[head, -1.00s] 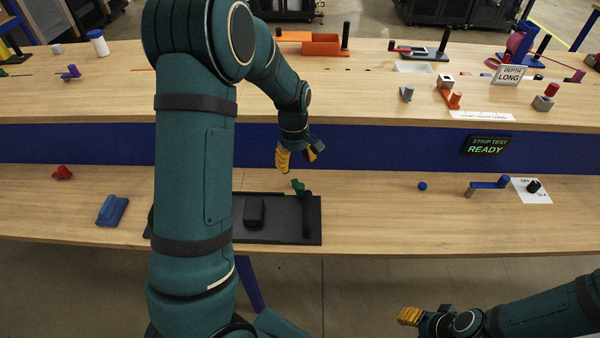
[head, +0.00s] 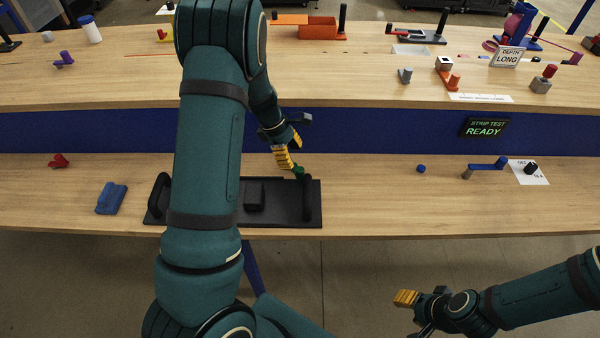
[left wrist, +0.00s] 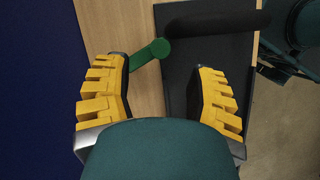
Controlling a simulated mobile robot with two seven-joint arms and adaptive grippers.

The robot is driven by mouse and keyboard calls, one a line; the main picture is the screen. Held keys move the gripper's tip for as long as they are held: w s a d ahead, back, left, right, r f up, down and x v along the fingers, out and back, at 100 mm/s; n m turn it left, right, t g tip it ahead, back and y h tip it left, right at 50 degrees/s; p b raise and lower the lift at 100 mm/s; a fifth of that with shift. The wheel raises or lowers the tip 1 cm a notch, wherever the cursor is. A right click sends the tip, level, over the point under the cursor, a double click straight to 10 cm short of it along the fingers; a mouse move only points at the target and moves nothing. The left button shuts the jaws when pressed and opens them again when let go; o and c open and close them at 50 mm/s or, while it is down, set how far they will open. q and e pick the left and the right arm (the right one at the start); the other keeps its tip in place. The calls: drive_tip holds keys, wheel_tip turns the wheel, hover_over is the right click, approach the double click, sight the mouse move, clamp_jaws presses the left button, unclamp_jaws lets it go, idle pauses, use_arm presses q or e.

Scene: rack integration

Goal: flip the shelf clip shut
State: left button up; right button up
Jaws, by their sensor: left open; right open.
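A small green clip (head: 301,172) stands at the back edge of a black tray (head: 282,212) with two upright handles. In the left wrist view the green clip (left wrist: 150,53) is a short arm with a round end, reaching out past the tray's edge over the wood. My left gripper (head: 287,152) is open, with yellow ribbed fingers, just above and behind the clip. In the left wrist view the clip shows between and beyond the fingertips (left wrist: 162,68), nearer the left finger; contact cannot be told. My right gripper (head: 414,308) is open and empty, low in front of the bench.
A black block (head: 254,196) sits on the tray. A blue block (head: 111,198) and a red piece (head: 58,161) lie to the left. A blue lever (head: 487,167) is at the right. The blue riser (head: 380,134) and upper shelf stand behind.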

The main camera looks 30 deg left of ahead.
sight(299, 169)
use_arm(q)
drive_tip(key=b+x, duration=0.1)
drive_tip(key=x, duration=0.5)
drive_tip(key=shift+d+f, duration=0.15)
drive_tip(key=shift+f, duration=0.2)
